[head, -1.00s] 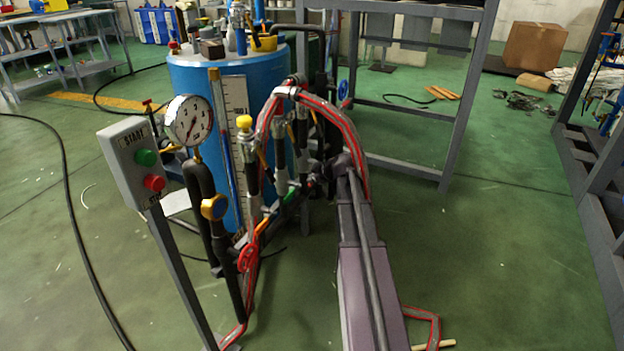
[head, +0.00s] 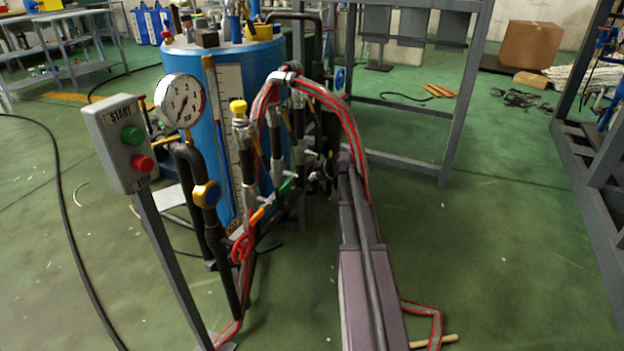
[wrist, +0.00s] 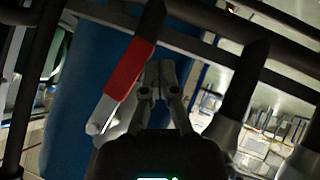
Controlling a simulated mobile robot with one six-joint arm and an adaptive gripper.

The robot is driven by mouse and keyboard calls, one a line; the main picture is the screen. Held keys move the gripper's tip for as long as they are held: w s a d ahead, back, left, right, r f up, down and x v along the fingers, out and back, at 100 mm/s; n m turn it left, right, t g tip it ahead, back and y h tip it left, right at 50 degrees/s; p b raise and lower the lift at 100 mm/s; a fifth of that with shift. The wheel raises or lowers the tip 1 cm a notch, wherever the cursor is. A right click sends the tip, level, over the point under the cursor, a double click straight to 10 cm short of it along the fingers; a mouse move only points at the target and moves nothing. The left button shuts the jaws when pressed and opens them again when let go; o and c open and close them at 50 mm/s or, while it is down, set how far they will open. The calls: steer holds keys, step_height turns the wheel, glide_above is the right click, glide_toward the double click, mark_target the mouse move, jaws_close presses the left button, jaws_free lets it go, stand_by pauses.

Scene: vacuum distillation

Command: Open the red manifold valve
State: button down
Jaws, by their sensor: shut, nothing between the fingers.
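In the wrist view, a valve lever with a red grip (wrist: 128,68) and a bare metal end slants across the picture, left of my gripper. My gripper (wrist: 160,68) is shut and empty, its fingertips just right of the red grip. I cannot tell whether they touch it. In the head view, the manifold has a lever with an orange grip (head: 257,216) and one with a green grip (head: 287,185). The red-gripped lever is not clear there, and my gripper is hidden among the pipes and dark parts at the end of my arm.
A blue tank (head: 190,65) stands behind the manifold. A pressure gauge (head: 180,101) and a start/stop box (head: 122,143) on a post stand to the left. A red wheel (head: 242,247) sits low in front. A grey metal frame (head: 455,110) is behind right.

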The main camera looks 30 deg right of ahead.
steer(key=shift+w+d+f, duration=0.1)
steer(key=shift+d, duration=0.05)
stand_by(0.4)
steer(key=s+a+r+p, duration=0.1)
steer(key=s+a, duration=0.4)
steer(key=s, duration=0.7)
steer(key=shift+a+r, duration=0.15)
steer(key=shift+r, duration=0.1)
stand_by(0.4)
steer(key=shift+p, duration=0.3)
